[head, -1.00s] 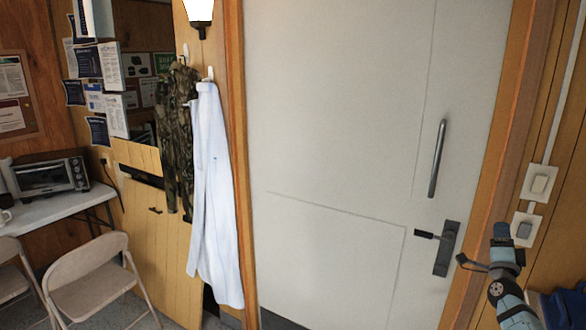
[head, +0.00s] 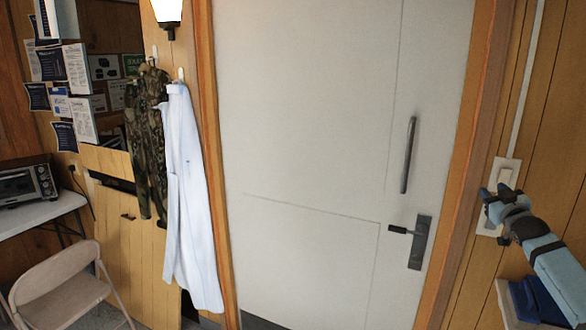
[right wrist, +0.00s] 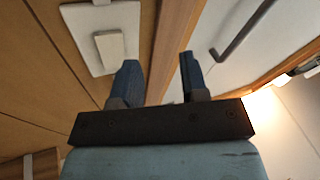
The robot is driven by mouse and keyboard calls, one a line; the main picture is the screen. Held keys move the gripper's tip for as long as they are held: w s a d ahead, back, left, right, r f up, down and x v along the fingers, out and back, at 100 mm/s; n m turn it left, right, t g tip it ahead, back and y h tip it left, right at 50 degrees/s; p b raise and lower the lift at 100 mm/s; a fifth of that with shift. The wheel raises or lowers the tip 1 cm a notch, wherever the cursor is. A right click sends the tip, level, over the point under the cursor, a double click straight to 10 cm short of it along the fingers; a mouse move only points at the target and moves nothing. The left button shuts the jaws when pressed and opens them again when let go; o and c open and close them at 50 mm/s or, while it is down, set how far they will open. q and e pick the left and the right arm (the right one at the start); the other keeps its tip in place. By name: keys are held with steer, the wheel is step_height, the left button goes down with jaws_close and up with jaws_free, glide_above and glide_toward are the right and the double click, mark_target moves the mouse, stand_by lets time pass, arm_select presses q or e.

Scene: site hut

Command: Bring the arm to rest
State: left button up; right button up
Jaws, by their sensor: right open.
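My right gripper (head: 492,192) is at the right of the head view, its light-blue arm coming in from the lower right. It is in front of the wall beside the door and hides part of the switch plates there. In the right wrist view its two dark fingers (right wrist: 158,75) stand apart with nothing between them. A white wall switch (head: 505,174) shows just above the gripper; in the right wrist view a switch plate (right wrist: 102,38) lies beyond the left finger. I cannot tell whether the gripper touches a plate. My left gripper is not in view.
A closed white door (head: 300,130) has a long pull bar (head: 408,155) and a dark lever handle (head: 420,242). A white coat (head: 192,200) and camouflage clothing (head: 148,145) hang left of it. A folding chair (head: 62,282) stands lower left. Blue items (head: 540,300) lie lower right.

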steer(key=s+a+f+n+g+y, duration=0.1)
steer(key=s+a+f+g, duration=0.1)
steer(key=s+a+f, duration=0.6)
steer(key=s+a+f+n+g+y, duration=0.15)
steer(key=a+f, duration=0.45)
steer(key=f, duration=0.7)
steer(key=s+a+f+n+g+y, duration=0.1)
steer(key=s+a+f+g, duration=0.1)
steer(key=s+a+f, duration=0.5)
steer(key=s+a+f+g+y, duration=0.1)
steer(key=s+a+f+y, duration=0.1)
steer(key=s+a+f, duration=0.95)
steer(key=s+a+f+m+g, duration=0.1)
steer(key=s+a, duration=0.4)
steer(key=s, duration=0.3)
steer(key=s+a+f+m+g, duration=0.1)
steer(key=s+a+m, duration=0.1)
steer(key=s+a, duration=0.5)
steer(key=shift+y, duration=0.35)
steer(key=r+p, duration=0.1)
steer(key=s+d+r+p, duration=0.1)
steer(key=r+p, duration=0.1)
steer(key=d+r+p, duration=0.1)
steer(key=r+p, duration=0.1)
steer(key=shift+s+d, duration=0.2)
steer(key=shift+s, duration=0.2)
